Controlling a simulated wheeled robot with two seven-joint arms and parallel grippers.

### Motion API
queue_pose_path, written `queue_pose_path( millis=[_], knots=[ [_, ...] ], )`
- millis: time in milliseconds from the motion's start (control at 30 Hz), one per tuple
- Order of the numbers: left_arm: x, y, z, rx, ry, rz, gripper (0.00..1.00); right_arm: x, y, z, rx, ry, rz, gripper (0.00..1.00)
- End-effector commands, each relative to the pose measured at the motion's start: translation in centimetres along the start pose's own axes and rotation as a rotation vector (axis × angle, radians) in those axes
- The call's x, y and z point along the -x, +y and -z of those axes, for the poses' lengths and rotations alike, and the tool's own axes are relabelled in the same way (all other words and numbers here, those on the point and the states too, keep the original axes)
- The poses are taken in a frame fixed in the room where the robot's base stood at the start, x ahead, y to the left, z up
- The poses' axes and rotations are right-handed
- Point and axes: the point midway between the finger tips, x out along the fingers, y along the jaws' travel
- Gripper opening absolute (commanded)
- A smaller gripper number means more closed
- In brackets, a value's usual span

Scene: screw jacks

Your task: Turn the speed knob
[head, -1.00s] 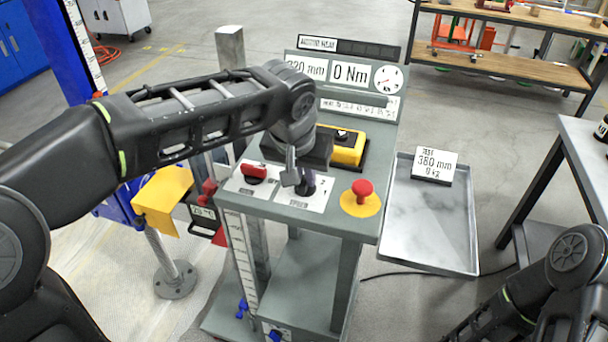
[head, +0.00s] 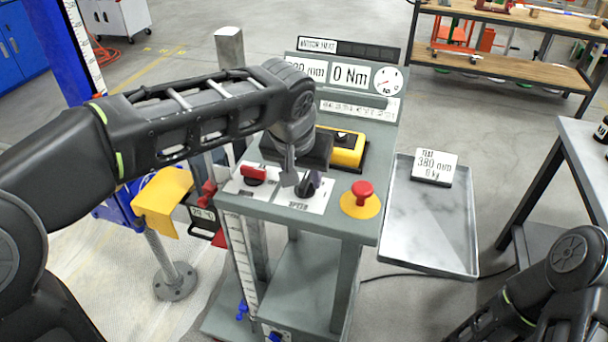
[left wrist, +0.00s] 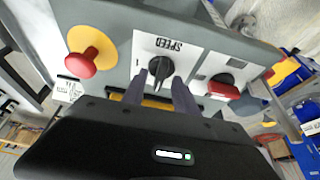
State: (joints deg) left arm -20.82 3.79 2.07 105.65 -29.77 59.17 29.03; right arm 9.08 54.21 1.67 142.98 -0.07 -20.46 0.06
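The speed knob (left wrist: 160,68) is a black knob with a pointer ridge on a white plate marked SPEED (left wrist: 178,45). In the head view the knob (head: 311,184) is partly hidden by my left gripper (head: 298,184). In the left wrist view the left gripper's two dark fingers (left wrist: 160,84) are apart, one on each side of the knob's lower edge. I see no clear contact, and cannot tell whether the tips reach down beside it. The right gripper is out of view; only my right arm shows at the bottom right.
A red switch (head: 254,174) sits left of the knob, and a red emergency button on yellow (head: 362,192) sits right. A yellow box (head: 346,148) and display panel (head: 350,75) stand behind. A grey tray (head: 430,238) is to the right.

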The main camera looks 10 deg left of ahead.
Motion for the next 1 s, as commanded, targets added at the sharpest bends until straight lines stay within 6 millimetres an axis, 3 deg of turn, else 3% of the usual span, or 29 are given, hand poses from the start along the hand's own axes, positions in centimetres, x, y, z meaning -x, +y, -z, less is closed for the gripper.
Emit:
queue_pose_path(
  millis=[500,1000],
  knots=[
    [7.1,0.0,0.0,0.000,0.002,-0.001,0.35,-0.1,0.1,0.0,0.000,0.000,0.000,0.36],
    [7.3,0.0,0.0,0.000,0.000,0.000,0.35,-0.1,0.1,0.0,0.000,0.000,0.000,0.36]
  ],
)
